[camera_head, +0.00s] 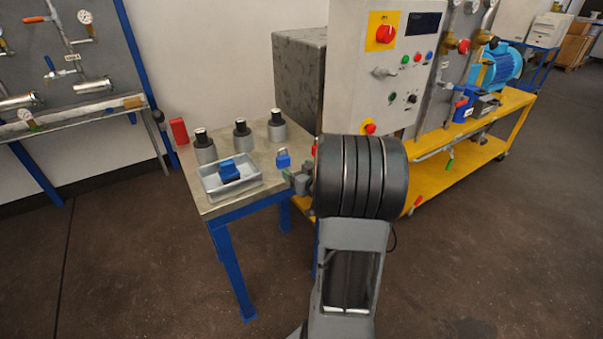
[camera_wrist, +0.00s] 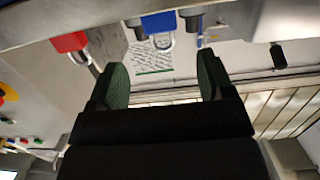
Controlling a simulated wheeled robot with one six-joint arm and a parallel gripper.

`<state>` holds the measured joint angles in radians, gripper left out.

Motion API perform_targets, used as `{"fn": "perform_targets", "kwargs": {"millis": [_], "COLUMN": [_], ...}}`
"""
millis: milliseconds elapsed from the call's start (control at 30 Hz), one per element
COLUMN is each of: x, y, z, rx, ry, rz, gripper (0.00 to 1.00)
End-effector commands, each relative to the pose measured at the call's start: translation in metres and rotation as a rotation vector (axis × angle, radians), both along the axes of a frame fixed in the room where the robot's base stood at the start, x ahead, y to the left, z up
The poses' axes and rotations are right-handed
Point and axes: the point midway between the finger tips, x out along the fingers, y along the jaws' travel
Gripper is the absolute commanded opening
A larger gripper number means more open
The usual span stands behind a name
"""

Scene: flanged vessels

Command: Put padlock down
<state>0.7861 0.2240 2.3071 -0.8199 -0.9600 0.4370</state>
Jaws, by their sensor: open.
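A blue padlock (camera_head: 283,158) stands on the table (camera_head: 264,186) near its right side. In the wrist view, which looks upside down, the blue padlock (camera_wrist: 160,24) shows with its shackle, beyond the fingertips. A red padlock (camera_wrist: 70,42) stands to its left there; in the head view only a red sliver (camera_head: 314,150) shows beside my arm. My gripper (camera_head: 298,181) is at the table's right front edge, just in front of the blue padlock. In the wrist view my gripper (camera_wrist: 162,64) has its green-padded fingers spread, with nothing held between them.
A grey tray (camera_head: 214,194) with a blue item (camera_head: 229,170) sits at the table's front left. Several grey cylinders (camera_head: 242,136) stand behind it, and a red block (camera_head: 179,131) is at the back left corner. A control panel (camera_head: 385,70) rises at the right.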

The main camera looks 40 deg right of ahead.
Motion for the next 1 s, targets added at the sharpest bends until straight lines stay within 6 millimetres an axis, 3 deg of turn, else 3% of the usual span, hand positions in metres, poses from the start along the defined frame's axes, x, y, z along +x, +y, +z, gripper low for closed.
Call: {"fn": "perform_targets", "kwargs": {"millis": [133,267,433,567,667,800,1000], "x": [-0.015,-0.016,-0.010,-0.020,-0.040,-0.078,-0.130], "y": [0.002,0.008,0.036,0.075,0.112,0.167,0.225], "z": [0.003,0.006,0.011,0.012,0.010,0.006,0.004], "rx": [0.000,-0.017,-0.062,-0.060,-0.035,0.017,0.067], "ry": [0.000,0.039,0.215,0.421,0.589,0.811,1.047], "rz": [-0.002,-0.021,-0.106,-0.162,-0.166,-0.100,0.028], "gripper": [0.74,0.74,0.74,0.74,0.74,0.74,0.74]}}
